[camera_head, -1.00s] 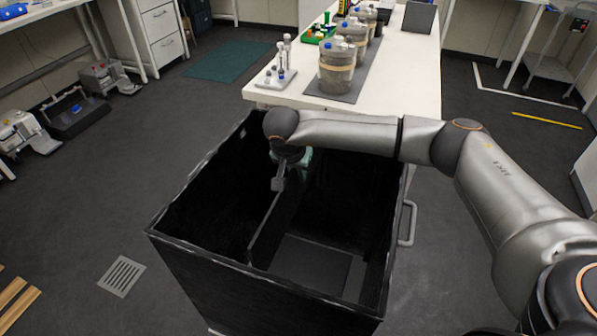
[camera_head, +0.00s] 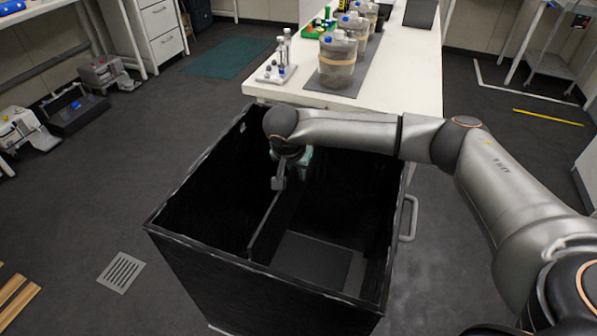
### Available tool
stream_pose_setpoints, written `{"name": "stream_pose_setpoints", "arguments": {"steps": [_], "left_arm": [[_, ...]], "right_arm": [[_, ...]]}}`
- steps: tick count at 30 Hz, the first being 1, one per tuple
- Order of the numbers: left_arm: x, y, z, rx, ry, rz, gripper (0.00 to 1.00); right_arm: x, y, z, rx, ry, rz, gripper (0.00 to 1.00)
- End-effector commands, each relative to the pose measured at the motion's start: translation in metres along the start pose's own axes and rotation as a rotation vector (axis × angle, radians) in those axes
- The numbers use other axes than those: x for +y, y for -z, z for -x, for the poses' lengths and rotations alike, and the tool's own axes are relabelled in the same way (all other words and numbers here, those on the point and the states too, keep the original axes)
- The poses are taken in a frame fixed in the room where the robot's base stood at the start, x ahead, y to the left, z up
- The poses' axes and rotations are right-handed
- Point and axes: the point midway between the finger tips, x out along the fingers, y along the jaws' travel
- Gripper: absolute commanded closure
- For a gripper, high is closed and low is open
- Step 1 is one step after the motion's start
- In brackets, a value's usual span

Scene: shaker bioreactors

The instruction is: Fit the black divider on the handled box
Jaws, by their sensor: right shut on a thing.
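The large black open-topped box (camera_head: 250,290) stands on the floor in the middle of the view, with a grey handle (camera_head: 410,220) on its right side. The black divider (camera_head: 266,229) stands on edge inside the box, running from near to far, with open space on both sides. My right gripper (camera_head: 279,184) points down inside the box and is shut on the divider near its far part. The arm and wrist hide the divider's far end. I cannot tell whether the divider is fully seated. My left gripper is not in view.
A white table (camera_head: 400,75) with several banded jars, a vial rack (camera_head: 276,73) and a dark mat stands just behind the box. Machines (camera_head: 108,73) sit on the floor at left. A floor grate (camera_head: 121,272) lies left of the box, where the floor is mostly clear.

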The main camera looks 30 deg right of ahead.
Motion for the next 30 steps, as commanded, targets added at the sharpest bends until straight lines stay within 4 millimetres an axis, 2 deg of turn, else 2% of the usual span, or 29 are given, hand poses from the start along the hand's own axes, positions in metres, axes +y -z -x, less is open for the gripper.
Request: {"name": "stream_pose_setpoints", "arguments": {"steps": [30], "left_arm": [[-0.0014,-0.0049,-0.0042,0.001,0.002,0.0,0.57]], "right_arm": [[-0.0002,-0.0029,-0.0081,0.001,0.001,-0.001,1.0]]}}
